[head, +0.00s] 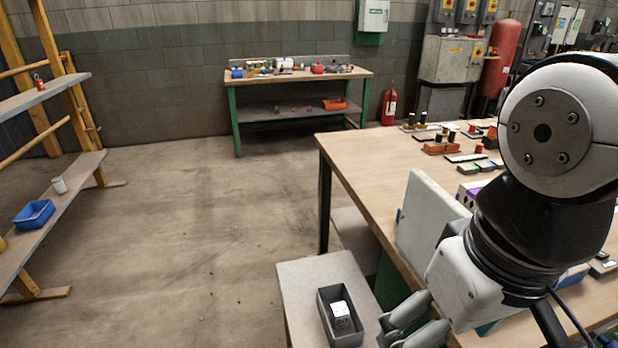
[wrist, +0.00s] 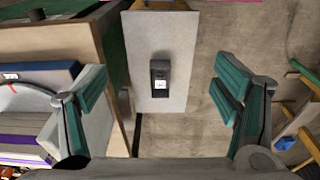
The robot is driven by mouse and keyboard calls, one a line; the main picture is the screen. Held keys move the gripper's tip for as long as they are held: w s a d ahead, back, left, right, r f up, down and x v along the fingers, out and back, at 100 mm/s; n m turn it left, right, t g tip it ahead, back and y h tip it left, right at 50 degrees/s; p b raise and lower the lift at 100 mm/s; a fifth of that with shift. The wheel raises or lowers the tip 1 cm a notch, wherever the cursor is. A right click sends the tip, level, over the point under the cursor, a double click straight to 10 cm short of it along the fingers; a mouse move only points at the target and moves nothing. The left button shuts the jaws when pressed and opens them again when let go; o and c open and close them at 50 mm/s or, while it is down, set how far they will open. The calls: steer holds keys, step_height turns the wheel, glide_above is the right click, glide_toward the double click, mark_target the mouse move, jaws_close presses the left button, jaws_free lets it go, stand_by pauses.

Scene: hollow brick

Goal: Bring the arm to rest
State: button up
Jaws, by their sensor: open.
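My gripper (head: 420,326) is at the lower right of the head view, beside the near left side of the wooden workbench (head: 365,168). In the wrist view my gripper (wrist: 160,92) shows its two green-grey fingers spread wide apart, with nothing between them. Beyond the fingers, lower down, is a small grey stand (head: 298,283) with a dark grey tray (head: 327,313) on it. A white block (head: 341,314) sits in the tray. The stand (wrist: 178,45), the tray (wrist: 153,67) and the block (wrist: 160,84) also show in the wrist view, well apart from the fingers.
A grey upright panel (head: 428,220) stands on the workbench close to my arm. Small parts and orange holders (head: 440,149) lie farther back on it. Yellow-framed shelves with a blue bin (head: 34,214) stand at the left. The floor (head: 190,230) between is clear.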

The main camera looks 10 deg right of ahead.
step_height(320, 180, up, 16)
steer(key=t+p, duration=0.2)
steer(key=p, duration=1.2)
steer(key=shift+f+t, duration=0.25)
steer(key=shift+t, duration=0.15)
steer(key=shift+d, duration=0.1)
